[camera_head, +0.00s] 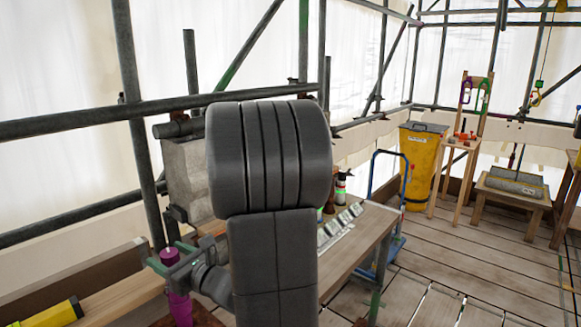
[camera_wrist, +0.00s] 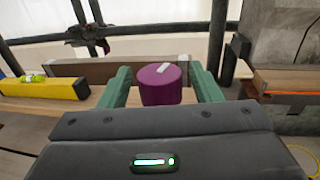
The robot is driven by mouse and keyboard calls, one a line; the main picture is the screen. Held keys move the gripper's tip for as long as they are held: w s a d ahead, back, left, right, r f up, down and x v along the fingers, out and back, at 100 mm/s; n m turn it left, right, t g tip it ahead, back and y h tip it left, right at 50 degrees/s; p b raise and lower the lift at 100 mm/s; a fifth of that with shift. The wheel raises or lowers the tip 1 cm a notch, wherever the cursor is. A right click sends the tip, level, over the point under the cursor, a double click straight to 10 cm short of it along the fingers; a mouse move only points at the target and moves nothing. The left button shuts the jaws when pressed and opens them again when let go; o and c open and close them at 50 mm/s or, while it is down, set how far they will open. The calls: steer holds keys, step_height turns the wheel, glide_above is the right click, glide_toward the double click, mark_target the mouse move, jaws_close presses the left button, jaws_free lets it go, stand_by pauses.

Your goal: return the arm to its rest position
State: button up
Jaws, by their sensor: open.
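My gripper (camera_head: 165,257) is at the lower left of the head view, beyond the dark links of my arm. In the wrist view its two green fingers (camera_wrist: 160,72) stand apart. A purple cylinder (camera_wrist: 161,92) with a pale mark on top shows between them, with a gap visible on each side. In the head view the purple cylinder (camera_head: 179,308) stands upright right at the gripper, partly covered by it. I cannot tell how far the fingers reach down around it. My arm hides much of the middle of the head view.
A yellow spirit level (camera_wrist: 45,88) lies left on the wooden bench. A grey stone block (camera_head: 186,178) and scaffold tubes (camera_head: 150,108) stand close behind my arm. A workbench (camera_head: 352,258), a blue trolley (camera_head: 391,245) and a yellow bin (camera_head: 421,168) are to the right.

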steer(key=v, duration=1.4)
steer(key=x, duration=1.4)
steer(key=shift+w+a+r+p, duration=0.15)
steer(key=shift+a+p, duration=0.05)
steer(key=shift+p, duration=0.15)
steer(key=shift+d+n+g+y+p, duration=0.15)
steer(key=shift+n+g+y+p, duration=0.35)
steer(key=shift+n+g+p, duration=0.35)
steer(key=n+g+y+p, duration=0.1)
steer(key=n+g, duration=0.1)
steer(key=g, duration=0.1)
steer(key=shift+g, duration=0.25)
steer(key=n+g+p, duration=0.1)
steer(key=n+g, duration=0.1)
steer(key=g, duration=0.1)
steer(key=n+g, duration=0.2)
steer(key=g, duration=0.1)
steer(key=shift+g+p, duration=0.35)
steer(key=shift+g, duration=0.05)
steer(key=d, duration=0.3)
steer(key=d+b, duration=0.1)
steer(key=shift+w+d, duration=0.25)
steer(key=shift+d, duration=0.15)
